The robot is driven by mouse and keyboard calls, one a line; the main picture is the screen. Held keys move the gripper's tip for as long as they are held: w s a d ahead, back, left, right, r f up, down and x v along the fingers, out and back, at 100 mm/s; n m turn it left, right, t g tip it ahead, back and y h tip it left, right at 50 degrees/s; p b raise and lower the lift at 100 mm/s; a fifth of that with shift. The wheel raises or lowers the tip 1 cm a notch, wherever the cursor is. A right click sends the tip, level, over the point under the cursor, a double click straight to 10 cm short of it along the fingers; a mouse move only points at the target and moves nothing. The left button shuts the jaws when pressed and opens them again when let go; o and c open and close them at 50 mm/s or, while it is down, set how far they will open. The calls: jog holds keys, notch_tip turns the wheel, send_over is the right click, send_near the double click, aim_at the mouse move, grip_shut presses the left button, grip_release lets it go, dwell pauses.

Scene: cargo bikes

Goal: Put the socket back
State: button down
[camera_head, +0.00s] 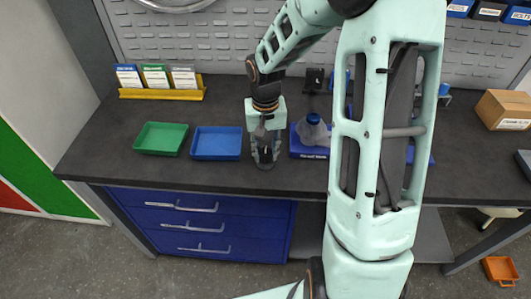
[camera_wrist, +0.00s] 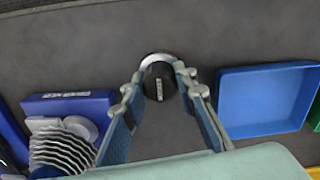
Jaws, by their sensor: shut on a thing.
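My gripper (camera_head: 265,158) hangs over the workbench, between the blue tray (camera_head: 217,143) and a blue holder block (camera_head: 308,151). In the wrist view its two fingers (camera_wrist: 158,88) are closed around a short dark cylinder with a silver rim, which looks like the socket (camera_wrist: 159,80). In the head view the gripper hides the socket. I cannot tell whether the socket touches the bench. The blue holder block also shows at the left of the wrist view (camera_wrist: 66,103), with lettering on its edge.
A green tray (camera_head: 161,138) lies left of the blue tray. A pale ribbed object (camera_wrist: 65,150) stands on the holder block. A yellow rack (camera_head: 162,94) with small boxes is at the back left, and a cardboard box (camera_head: 503,109) is far right. Bare bench lies along the front edge.

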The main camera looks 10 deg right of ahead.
aim_at(266, 150)
jog(key=shift+f, duration=0.15)
jog(key=c, duration=1.5)
grip_release()
jog(key=shift+c, duration=0.2)
notch_tip(266, 150, up, 12)
jog(key=shift+r, duration=0.2)
